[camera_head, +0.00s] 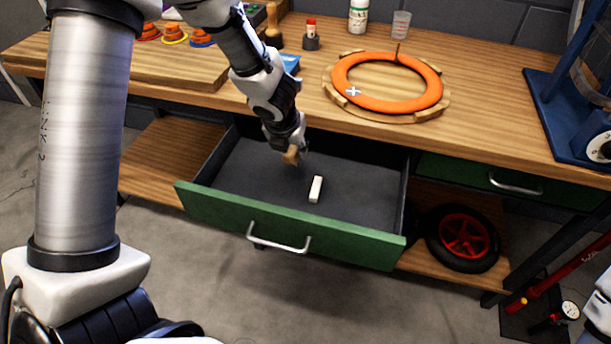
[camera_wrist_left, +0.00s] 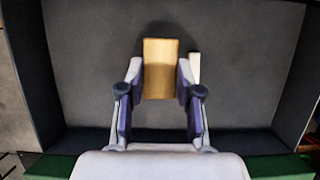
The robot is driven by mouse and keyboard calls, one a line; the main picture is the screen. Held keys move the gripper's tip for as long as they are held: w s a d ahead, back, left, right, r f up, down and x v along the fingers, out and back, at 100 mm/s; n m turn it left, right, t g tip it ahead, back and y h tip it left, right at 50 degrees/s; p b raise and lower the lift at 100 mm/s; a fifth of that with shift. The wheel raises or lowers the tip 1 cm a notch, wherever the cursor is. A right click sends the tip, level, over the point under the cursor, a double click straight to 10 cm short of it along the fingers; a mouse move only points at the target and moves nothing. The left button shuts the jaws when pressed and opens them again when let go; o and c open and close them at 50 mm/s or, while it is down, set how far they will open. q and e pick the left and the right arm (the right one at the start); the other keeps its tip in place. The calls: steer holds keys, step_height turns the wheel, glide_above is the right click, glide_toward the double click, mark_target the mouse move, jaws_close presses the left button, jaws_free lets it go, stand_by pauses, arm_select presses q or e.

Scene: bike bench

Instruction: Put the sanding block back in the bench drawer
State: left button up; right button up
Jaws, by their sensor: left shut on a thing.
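The sanding block (camera_wrist_left: 160,68) is a tan, wood-coloured block. My left gripper (camera_wrist_left: 158,82) is shut on it, with one finger on each side. In the head view the block (camera_head: 291,155) shows at the tip of my left gripper (camera_head: 292,146), over the inside of the open bench drawer (camera_head: 240,216). The drawer has a green front and a dark grey floor. I cannot tell whether the block touches the floor. My right gripper is not in view.
A white bar (camera_head: 316,189) lies on the drawer floor, right of the block; part of it shows in the wrist view (camera_wrist_left: 195,67). An orange ring (camera_head: 387,105) lies on the benchtop (camera_head: 480,92). A closed green drawer (camera_head: 470,176) is at the right. A red-rimmed wheel (camera_head: 462,238) stands below.

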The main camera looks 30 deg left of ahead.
mark_target(290, 161)
arm_select(q)
step_height(290, 161, down, 9)
steer(key=b, duration=0.5)
steer(key=shift+w+r, duration=0.1)
steer(key=o, duration=1)
steer(key=shift+o, duration=0.2)
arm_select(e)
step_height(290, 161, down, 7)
arm_select(q)
steer(key=shift+r, duration=0.3)
steer(key=p+v, duration=0.5)
steer(key=v, duration=0.6)
steer(key=shift+p, duration=0.4)
steer(key=shift+s+d+r, duration=0.1)
steer(key=shift+s+r, duration=0.15)
steer(key=shift+r, duration=0.1)
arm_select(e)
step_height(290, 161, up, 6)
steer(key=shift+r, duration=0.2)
